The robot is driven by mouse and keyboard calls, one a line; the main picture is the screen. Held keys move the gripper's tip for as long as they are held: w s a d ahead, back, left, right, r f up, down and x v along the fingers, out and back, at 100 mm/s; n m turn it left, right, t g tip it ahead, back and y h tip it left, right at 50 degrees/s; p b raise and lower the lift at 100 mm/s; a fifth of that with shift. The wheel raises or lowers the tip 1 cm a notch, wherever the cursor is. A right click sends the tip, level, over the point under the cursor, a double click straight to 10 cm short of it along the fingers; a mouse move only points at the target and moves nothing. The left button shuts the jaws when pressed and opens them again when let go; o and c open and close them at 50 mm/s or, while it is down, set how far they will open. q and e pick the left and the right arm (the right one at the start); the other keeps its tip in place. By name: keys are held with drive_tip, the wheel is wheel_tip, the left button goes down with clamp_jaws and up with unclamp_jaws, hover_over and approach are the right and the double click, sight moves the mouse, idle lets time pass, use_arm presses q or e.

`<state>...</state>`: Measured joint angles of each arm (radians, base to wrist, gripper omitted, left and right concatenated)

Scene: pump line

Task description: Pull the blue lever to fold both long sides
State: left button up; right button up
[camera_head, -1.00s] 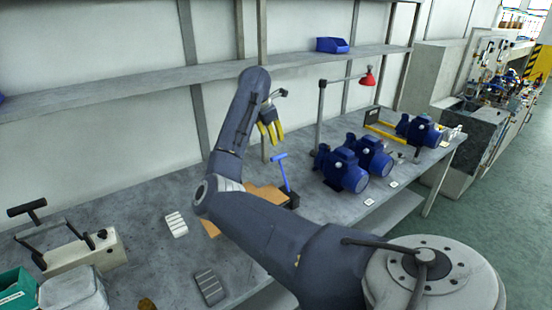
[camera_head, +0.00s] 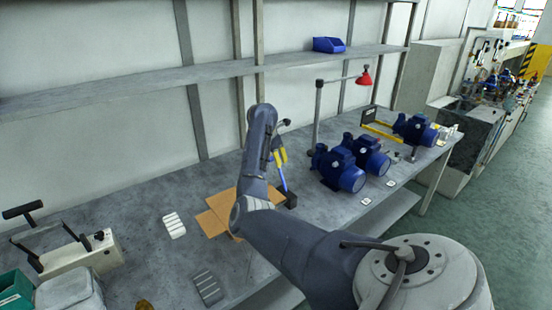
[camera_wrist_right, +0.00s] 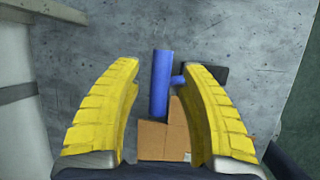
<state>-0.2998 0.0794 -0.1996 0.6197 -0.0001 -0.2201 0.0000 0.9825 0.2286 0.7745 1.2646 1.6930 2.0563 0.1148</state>
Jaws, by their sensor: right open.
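The blue lever (camera_head: 282,181) stands on a dark base (camera_head: 291,199) on the bench; its top is partly hidden by my right gripper (camera_head: 280,157). In the right wrist view, the blue lever (camera_wrist_right: 162,84) shows between the open yellow fingers of my right gripper (camera_wrist_right: 160,105), with gaps on both sides. I cannot tell how far below the fingertips it is. The flat brown cardboard (camera_head: 215,222) lies next to the lever, partly hidden by my right arm; it also shows in the wrist view (camera_wrist_right: 152,141). My left gripper is not in view.
Several blue pumps (camera_head: 338,169) stand to the right of the lever. A red lamp (camera_head: 365,78) on a post rises behind them. A white device with a black handle (camera_head: 81,258) and a green box (camera_head: 14,290) are at the left. A shelf (camera_head: 150,90) runs along the wall.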

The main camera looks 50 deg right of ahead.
drive_tip(key=shift+f, duration=0.15)
clamp_jaws()
idle(0.4)
